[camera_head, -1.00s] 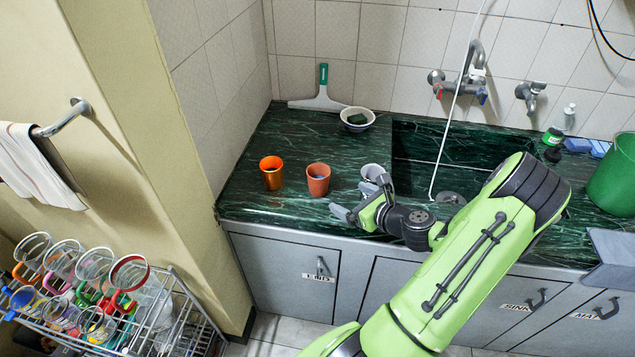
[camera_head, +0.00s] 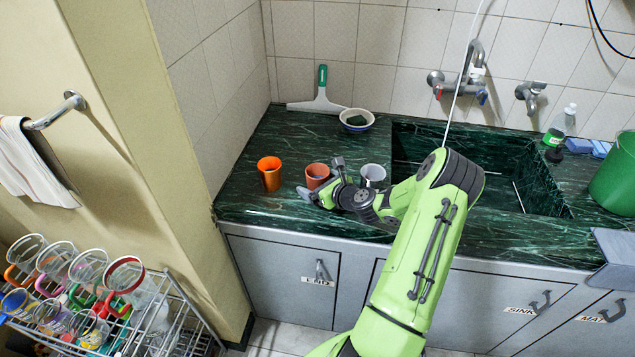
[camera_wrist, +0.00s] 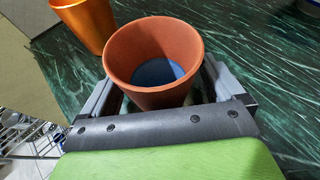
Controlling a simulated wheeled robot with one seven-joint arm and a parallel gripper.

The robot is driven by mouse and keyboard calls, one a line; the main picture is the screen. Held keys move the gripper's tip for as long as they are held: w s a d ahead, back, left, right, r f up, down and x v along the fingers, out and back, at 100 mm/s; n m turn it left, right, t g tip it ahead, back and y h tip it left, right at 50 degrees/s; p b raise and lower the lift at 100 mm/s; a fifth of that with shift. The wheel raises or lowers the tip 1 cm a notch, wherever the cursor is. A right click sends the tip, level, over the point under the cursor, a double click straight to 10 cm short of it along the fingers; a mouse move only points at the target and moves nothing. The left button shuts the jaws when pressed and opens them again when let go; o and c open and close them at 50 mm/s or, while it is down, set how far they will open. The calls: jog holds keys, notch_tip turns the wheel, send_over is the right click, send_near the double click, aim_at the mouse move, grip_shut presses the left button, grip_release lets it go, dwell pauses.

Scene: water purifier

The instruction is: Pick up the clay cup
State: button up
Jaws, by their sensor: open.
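The clay cup (camera_head: 316,172) is terracotta brown and stands upright on the green marble counter, between an orange cup and a white cup. In the wrist view the clay cup (camera_wrist: 154,62) shows its open rim and a bluish inside bottom. My gripper (camera_head: 322,180) is at the cup, hiding part of its lower front in the head view. In the wrist view the open fingers of my gripper (camera_wrist: 155,92) lie on the left and right of the cup. Whether either finger touches it cannot be told.
A shiny orange cup (camera_head: 270,174) stands close on the left, also in the wrist view (camera_wrist: 86,22). A white cup (camera_head: 373,174) stands on the right, near my wrist. A bowl (camera_head: 356,120) is behind, and the sink (camera_head: 470,160) is to the right.

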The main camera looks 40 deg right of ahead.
jog(key=shift+c, duration=0.4)
jog(key=c, duration=1.1)
notch_tip(320, 180, up, 10)
jog(key=p, duration=0.3)
